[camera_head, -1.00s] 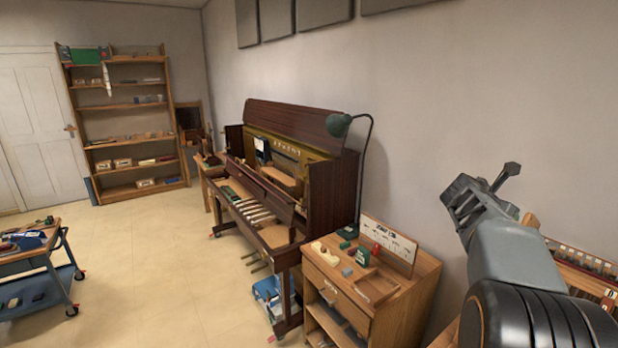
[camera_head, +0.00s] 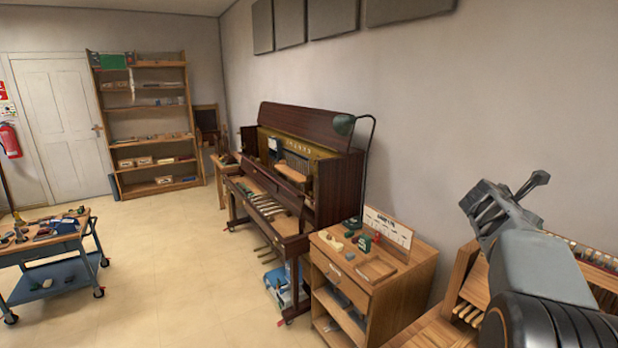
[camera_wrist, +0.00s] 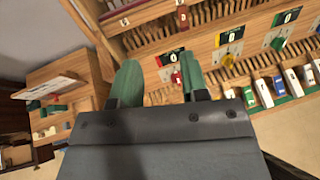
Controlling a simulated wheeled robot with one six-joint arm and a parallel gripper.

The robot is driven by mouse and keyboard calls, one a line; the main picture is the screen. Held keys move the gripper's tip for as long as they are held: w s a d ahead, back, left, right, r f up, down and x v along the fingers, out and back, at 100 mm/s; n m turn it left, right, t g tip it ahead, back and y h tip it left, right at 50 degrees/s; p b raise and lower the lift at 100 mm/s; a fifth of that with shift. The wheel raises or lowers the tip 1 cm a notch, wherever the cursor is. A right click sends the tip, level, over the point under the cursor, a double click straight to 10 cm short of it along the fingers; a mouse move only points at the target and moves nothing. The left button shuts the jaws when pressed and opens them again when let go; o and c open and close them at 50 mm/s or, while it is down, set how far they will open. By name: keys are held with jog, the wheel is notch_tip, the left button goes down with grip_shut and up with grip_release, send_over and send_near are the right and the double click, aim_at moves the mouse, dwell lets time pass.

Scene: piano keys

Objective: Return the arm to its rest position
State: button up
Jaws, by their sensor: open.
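My arm shows at the right of the head view, bent and raised, with my gripper (camera_head: 490,208) near its upper end, clear of the furniture. In the wrist view my gripper (camera_wrist: 160,82) has its two green-tipped fingers apart with nothing between them. A wooden rack of piano keys (camera_wrist: 215,50) lies beyond the fingertips; part of this rack also shows behind my arm in the head view.
An opened upright piano (camera_head: 330,190) stands along the wall. A blue wheeled cart (camera_head: 50,268) stands at left, shelves (camera_head: 150,125) at the back. The middle floor is clear.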

jog(key=s+a+f+m+y, duration=0.2)
jog(key=a+f+m+y, duration=0.1)
jog(key=a+f+m, duration=0.4)
jog(key=s+a+f+m+y, duration=0.3)
jog(key=a+f+m, duration=0.3)
jog(key=a+m, duration=0.25)
jog(key=s+a+f+m+y, duration=0.1)
jog(key=s+a+y, duration=0.1)
jog(key=a, duration=0.4)
jog(key=s+a+f+m+t+y, duration=0.1)
jog(key=s+a+m+y, duration=0.1)
jog(key=s+a, duration=0.3)
jog(key=s+a+f+m+y+b, duration=0.1)
jog(key=s+a+m+y, duration=0.1)
jog(key=a, duration=0.7)
jog(key=shift+s+a+f+t, duration=0.25)
jog(key=shift+s+f+t, duration=0.1)
jog(key=shift+s, duration=0.55)
jog(key=shift+d+m, duration=0.2)
jog(key=shift+m, duration=0.15)
